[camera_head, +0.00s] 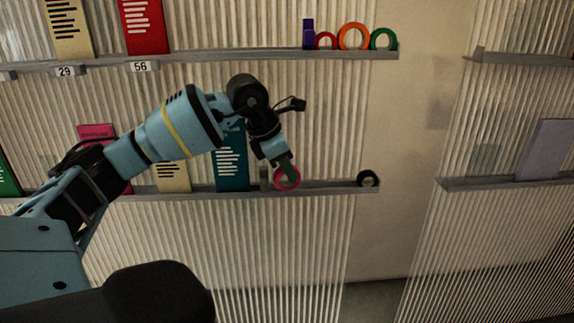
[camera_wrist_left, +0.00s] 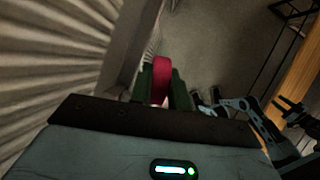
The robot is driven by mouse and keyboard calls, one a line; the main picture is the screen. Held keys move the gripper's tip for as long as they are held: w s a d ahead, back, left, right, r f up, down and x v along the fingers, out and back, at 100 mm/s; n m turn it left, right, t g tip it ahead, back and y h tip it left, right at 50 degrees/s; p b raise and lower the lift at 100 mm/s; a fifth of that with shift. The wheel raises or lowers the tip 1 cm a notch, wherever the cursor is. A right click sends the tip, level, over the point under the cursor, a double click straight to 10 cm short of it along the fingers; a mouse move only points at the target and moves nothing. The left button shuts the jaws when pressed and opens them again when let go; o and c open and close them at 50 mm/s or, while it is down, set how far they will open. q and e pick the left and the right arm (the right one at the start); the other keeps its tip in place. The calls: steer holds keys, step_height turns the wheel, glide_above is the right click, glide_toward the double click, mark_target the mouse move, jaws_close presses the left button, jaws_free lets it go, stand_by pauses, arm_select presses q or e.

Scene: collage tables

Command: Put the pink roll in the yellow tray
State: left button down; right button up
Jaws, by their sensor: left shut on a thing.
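The pink roll (camera_head: 287,180) is a ring of tape at the end of my left arm, level with the lower shelf in the head view. My left gripper (camera_head: 285,162) is shut on it from above. In the left wrist view the pink roll (camera_wrist_left: 161,78) stands edge-on between the two dark green fingers of the left gripper (camera_wrist_left: 162,98). I cannot tell if the roll touches the shelf. The yellow tray does not show in either view.
The lower shelf (camera_head: 325,188) holds a black roll (camera_head: 368,178) at its right end and several books further left. The upper shelf (camera_head: 270,53) holds a purple item (camera_head: 308,34) and red, orange (camera_head: 353,37) and green rolls. Another shelf (camera_head: 500,183) is at the right.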

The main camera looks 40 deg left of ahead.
steer(key=w+r+t+p, duration=0.2)
steer(key=w+r+p, duration=0.4)
steer(key=r+p, duration=0.4)
step_height(320, 180, up, 2)
steer(key=shift+d, duration=0.4)
steer(key=shift+c, duration=0.4)
arm_select(q)
steer(key=s+d+f+m+g+y, duration=0.1)
steer(key=s+d+f+m+g, duration=0.3)
steer(key=s+d+m, duration=0.6)
steer(key=s+d+f+m+g+y, duration=0.1)
steer(key=s+d+f+m+g, duration=0.4)
steer(key=m, duration=1.4)
steer(key=s+d+f, duration=0.2)
steer(key=s+d, duration=0.2)
steer(key=shift+s+d+f+m, duration=0.25)
steer(key=shift+s+d+m, duration=0.15)
arm_select(e)
steer(key=shift+f, duration=0.1)
steer(key=shift+c, duration=0.2)
